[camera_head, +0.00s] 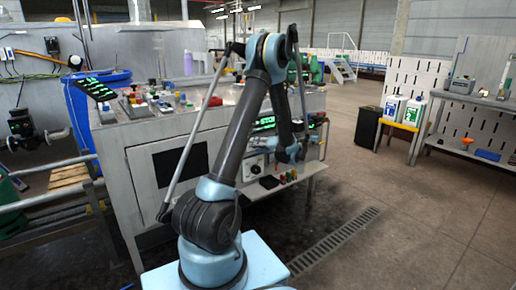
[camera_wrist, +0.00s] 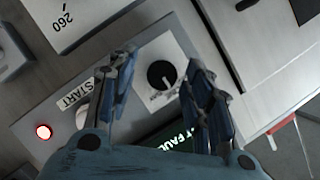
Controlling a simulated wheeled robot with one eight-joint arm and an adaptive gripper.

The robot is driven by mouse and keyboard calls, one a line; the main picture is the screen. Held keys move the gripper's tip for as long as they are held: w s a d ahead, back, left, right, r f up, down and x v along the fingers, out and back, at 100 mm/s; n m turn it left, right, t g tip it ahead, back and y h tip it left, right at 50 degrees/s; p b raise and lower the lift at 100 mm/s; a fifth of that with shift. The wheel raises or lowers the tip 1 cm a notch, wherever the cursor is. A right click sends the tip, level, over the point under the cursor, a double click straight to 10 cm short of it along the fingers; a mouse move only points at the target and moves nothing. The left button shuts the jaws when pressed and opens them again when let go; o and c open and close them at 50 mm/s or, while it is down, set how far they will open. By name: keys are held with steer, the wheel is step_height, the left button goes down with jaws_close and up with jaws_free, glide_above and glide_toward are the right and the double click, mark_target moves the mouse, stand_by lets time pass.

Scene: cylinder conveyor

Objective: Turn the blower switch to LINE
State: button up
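A black rotary knob (camera_wrist: 161,75) sits on a white square plate (camera_wrist: 181,52) on the grey control panel, in the middle of the wrist view. I take it for the blower switch. The lettering under it is partly hidden and too small to read, so its setting is unclear. My gripper (camera_wrist: 160,64) is open, with one finger left of the knob and one right of it. No contact with the knob shows. In the head view, my gripper (camera_head: 291,153) hangs before the machine's front, beside the white plate with the knob (camera_head: 255,169).
A START label (camera_wrist: 75,95) and a lit red lamp (camera_wrist: 43,131) lie left of the knob. In the head view, the floor (camera_head: 400,210) right of the machine is clear.

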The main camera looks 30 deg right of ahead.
steer(key=v, duration=1.2)
steer(key=shift+a, duration=0.1)
stand_by(0.4)
